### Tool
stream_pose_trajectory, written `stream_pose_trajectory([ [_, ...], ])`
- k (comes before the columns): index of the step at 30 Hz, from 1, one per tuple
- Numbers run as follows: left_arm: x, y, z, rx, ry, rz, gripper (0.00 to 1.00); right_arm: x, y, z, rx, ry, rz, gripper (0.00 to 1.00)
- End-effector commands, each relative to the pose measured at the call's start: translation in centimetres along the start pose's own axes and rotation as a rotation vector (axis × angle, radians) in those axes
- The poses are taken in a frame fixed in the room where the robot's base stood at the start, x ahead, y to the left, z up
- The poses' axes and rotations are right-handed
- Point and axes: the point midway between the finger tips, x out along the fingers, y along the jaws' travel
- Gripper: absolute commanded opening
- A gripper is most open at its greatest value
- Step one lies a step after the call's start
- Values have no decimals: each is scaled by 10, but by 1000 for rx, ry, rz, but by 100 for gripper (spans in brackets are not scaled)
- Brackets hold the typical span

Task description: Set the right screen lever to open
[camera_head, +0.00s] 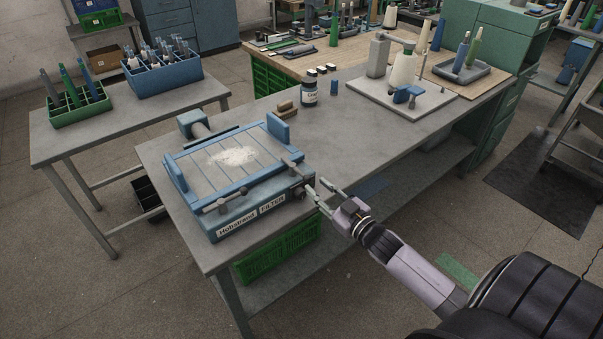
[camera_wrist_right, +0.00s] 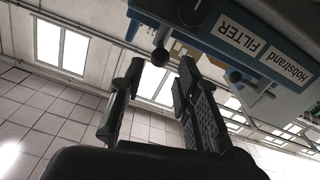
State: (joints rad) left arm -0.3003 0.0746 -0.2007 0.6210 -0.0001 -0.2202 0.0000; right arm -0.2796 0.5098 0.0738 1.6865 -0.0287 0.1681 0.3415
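The blue filter unit (camera_head: 240,178) lies on the grey table, its front labelled Hobstrand and FILTER, with pale powder on its slatted screen (camera_head: 235,156). A grey lever (camera_head: 216,206) sits at its front left corner. The right screen lever (camera_head: 299,191) is at its front right corner, partly hidden by my right gripper's fingers. My right gripper (camera_head: 317,188) is open beside that corner. In the right wrist view, a dark ball knob on a short rod (camera_wrist_right: 160,57) shows just beyond the open, empty fingers (camera_wrist_right: 157,90); contact cannot be told. My left gripper is not in view.
A dark jar (camera_head: 309,93) and small brown blocks (camera_head: 286,108) stand behind the unit. A side table holds green (camera_head: 80,113) and blue (camera_head: 162,78) crates. The table's right front is clear.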

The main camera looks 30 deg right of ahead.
Motion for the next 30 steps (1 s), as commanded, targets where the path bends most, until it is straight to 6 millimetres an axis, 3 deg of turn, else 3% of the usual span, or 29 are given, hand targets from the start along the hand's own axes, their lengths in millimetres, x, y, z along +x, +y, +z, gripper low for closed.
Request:
stream_pose_trajectory([
  [6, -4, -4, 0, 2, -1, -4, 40, 43, 0, -1, 1, 1, 1, 30],
  [12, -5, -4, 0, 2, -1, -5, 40, 69, 0, 0, 0, 0, 1, 30],
  [26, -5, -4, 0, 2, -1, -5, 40, 80, 0, 1, 0, -2, 0, 30],
  [30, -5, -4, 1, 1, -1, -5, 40, 80, 0, 1, 0, -2, 0, 21],
])
